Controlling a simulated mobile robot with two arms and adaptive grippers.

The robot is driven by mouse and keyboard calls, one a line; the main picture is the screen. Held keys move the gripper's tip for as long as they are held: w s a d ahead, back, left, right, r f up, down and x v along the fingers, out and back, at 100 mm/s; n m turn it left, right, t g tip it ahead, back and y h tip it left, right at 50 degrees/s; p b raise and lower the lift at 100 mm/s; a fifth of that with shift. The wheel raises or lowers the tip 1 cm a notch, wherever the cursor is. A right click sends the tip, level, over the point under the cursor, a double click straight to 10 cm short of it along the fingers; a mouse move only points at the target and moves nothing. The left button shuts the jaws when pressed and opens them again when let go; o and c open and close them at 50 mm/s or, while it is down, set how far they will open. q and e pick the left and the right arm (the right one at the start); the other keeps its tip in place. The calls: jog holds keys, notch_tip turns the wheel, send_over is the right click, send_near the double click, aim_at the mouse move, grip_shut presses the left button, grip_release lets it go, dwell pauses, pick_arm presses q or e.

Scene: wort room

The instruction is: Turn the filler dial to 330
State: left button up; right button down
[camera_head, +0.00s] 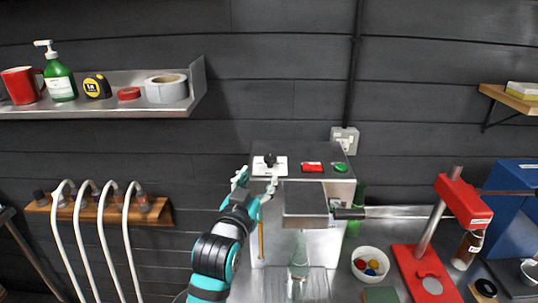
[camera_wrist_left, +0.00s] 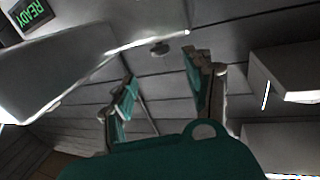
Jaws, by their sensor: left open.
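The filler (camera_head: 318,232) is a steel machine with a dark sloped top. Its dial (camera_head: 269,161) is a small black knob on a white plate at the top left; the plate's markings are too small to read. My left gripper (camera_head: 256,184) is open, its two fingers apart just below and in front of the dial plate. No contact with the knob shows. In the left wrist view the open fingers (camera_wrist_left: 165,95) have nothing between them, and a green READY display (camera_wrist_left: 30,12) shows in the corner. My right gripper is out of view.
A red button (camera_head: 312,167) and a green button (camera_head: 340,167) sit right of the dial. A bottle (camera_head: 300,255) stands in the filler. A bowl of caps (camera_head: 370,264) and a red press (camera_head: 425,270) are to the right. White hoses (camera_head: 100,225) stand left.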

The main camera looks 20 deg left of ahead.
aim_at(268, 162)
pick_arm(q)
jog(key=w+p, duration=0.2)
jog(key=w, duration=0.5)
jog(key=shift+w+a+r, duration=0.1)
jog(key=shift+w, duration=0.05)
jog(key=shift+w+p, duration=0.35)
jog(key=shift+w, duration=0.8)
jog(key=shift+s, duration=0.15)
jog(key=shift+c, duration=0.5)
jog(key=c, duration=0.7)
grip_shut()
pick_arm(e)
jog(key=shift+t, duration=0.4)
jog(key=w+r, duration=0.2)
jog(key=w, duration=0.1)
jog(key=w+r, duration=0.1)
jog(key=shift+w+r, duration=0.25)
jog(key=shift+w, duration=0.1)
